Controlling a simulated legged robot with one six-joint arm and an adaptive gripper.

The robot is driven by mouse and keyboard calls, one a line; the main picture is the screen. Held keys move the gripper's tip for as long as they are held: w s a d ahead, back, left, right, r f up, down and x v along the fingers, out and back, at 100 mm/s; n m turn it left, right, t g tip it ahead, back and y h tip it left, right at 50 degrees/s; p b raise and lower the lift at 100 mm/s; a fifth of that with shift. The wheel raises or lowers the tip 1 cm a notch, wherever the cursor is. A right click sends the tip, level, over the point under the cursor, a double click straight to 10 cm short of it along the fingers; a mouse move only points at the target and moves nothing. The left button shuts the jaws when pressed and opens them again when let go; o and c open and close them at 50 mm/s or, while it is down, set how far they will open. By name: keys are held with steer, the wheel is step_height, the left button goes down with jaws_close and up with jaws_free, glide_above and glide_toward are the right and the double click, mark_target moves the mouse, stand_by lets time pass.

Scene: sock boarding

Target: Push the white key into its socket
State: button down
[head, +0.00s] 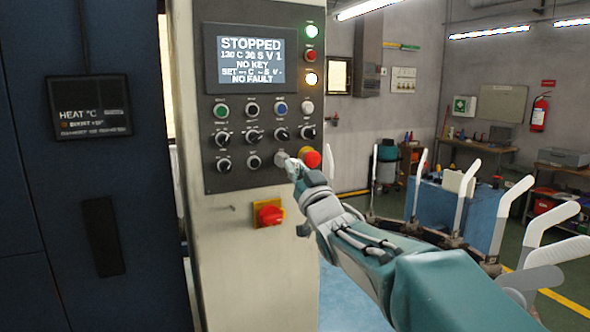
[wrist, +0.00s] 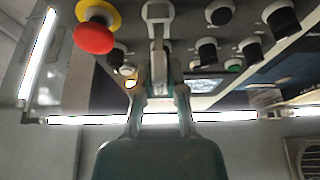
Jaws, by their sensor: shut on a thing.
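The control panel (head: 236,178) stands upright ahead of me, and its screen (head: 252,59) reads "STOPPED" and "NO KEY". My gripper (head: 296,170) is at the panel's lower right, just left of the red mushroom button (head: 312,158). It is shut on the pale key (head: 281,158), which points at the panel's bottom row. In the wrist view, my gripper (wrist: 158,88) holds the light grey key (wrist: 158,45), which reaches up toward the panel face. The socket is hidden behind the key and fingers. I cannot tell whether the key's tip touches or enters it.
Black knobs (head: 253,134) and coloured buttons surround the spot. The red mushroom button also shows close by in the wrist view (wrist: 93,38). A red and yellow switch (head: 269,213) sits below. A rack with pale sock forms (head: 462,198) stands to the right.

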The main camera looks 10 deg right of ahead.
steer(key=shift+w+a, duration=0.15)
steer(key=shift+w, duration=0.65)
steer(key=shift+w+a, duration=0.15)
steer(key=shift+w, duration=0.6)
steer(key=c, duration=0.6)
jaws_free()
steer(key=v, duration=1.2)
